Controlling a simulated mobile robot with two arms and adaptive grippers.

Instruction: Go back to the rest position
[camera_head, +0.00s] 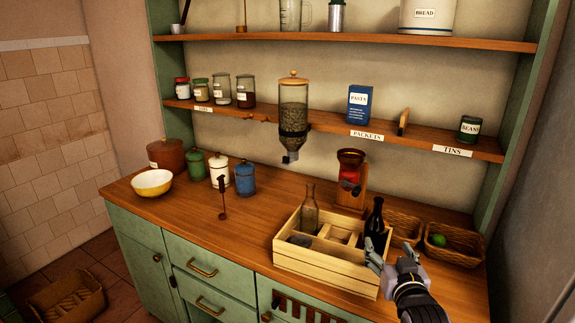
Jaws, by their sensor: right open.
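My right gripper (389,254) is open at the front right corner of the wooden crate (325,267) on the counter. Its fingers are apart, with nothing seen held between them. A dark bottle (375,222) stands upright in the crate's right part, just behind the fingers. I cannot tell whether a finger touches the crate or the bottle. A clear brown-tinted bottle (309,212) stands at the crate's back left. My left gripper is not in view.
Wicker baskets (455,245) are at the right, one with a green fruit (439,240). A hanging dispenser (293,115), canisters (244,178) and a yellow bowl (152,183) are further left. The counter's front left is clear.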

